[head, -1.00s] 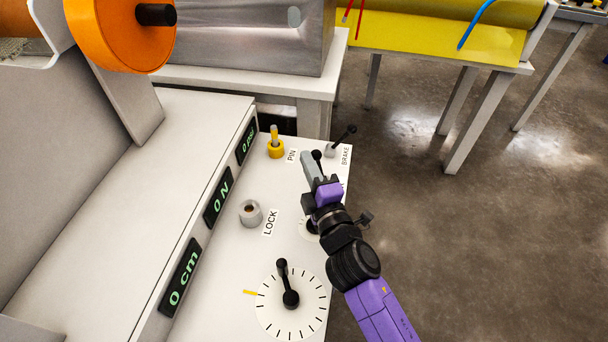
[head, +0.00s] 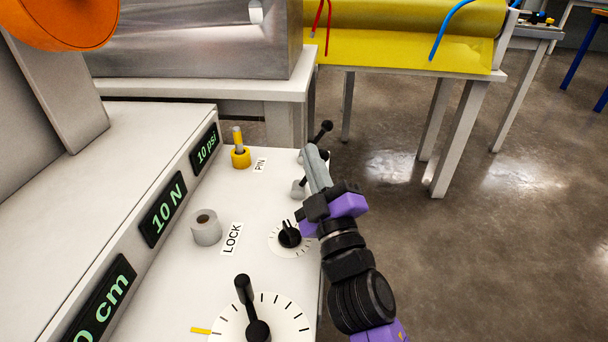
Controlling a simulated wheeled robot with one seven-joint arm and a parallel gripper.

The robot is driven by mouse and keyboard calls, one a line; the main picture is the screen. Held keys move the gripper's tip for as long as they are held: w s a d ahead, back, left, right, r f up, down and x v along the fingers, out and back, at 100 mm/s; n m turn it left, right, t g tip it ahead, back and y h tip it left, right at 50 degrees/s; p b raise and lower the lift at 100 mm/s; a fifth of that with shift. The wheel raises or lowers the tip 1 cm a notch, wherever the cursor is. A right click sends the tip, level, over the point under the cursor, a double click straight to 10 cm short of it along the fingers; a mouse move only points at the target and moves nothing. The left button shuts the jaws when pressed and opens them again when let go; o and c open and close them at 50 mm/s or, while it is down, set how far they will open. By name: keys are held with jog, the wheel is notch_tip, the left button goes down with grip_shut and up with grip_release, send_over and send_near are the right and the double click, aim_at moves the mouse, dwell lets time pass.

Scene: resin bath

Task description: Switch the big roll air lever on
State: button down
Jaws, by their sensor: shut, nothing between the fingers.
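Two small black-knobbed levers stand at the far right of the white control panel (head: 180,262). The farther lever has its knob (head: 326,126) leaning up and right. The nearer lever has a grey base (head: 298,189), and its stem and knob are partly hidden by my gripper. No label reading air shows, so I cannot tell which lever is the big roll air lever. My gripper (head: 314,149) is shut and empty, its grey fingers pointing away beside the nearer lever; I cannot tell whether they touch it.
A small dial knob (head: 289,235) sits below the fingers, and a large dial with a crank (head: 257,330) is nearer. A yellow pin (head: 240,158) and a grey LOCK cylinder (head: 207,227) are left. Displays show 10 psi (head: 205,147) and 10 N (head: 163,208). Open floor lies right.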

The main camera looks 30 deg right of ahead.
jog(key=shift+s+d+f+b, duration=0.2)
jog(key=shift+s+d+b, duration=0.15)
jog(key=shift+d+b, duration=0.25)
dwell(0.3)
